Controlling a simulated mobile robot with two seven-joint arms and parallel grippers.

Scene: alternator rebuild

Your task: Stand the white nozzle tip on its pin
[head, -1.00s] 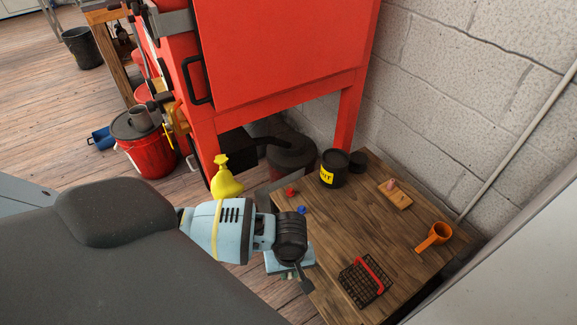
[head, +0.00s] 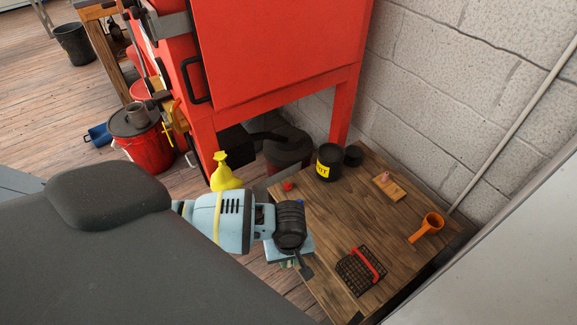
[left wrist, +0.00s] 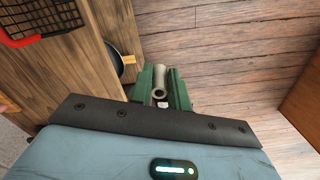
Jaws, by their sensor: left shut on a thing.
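My left gripper (head: 305,268) hangs over the table's near left edge in the head view, mostly hidden by its own wrist. In the left wrist view its green fingers (left wrist: 160,88) are shut on a pale, hollow tube (left wrist: 159,84), which looks like the white nozzle tip; its open end faces the camera. A small wooden block (head: 396,191) with a pinkish piece (head: 385,176) standing on it lies toward the table's back right, well away from the gripper. I cannot make out a bare pin. My right gripper is not in view.
The table's middle is clear.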

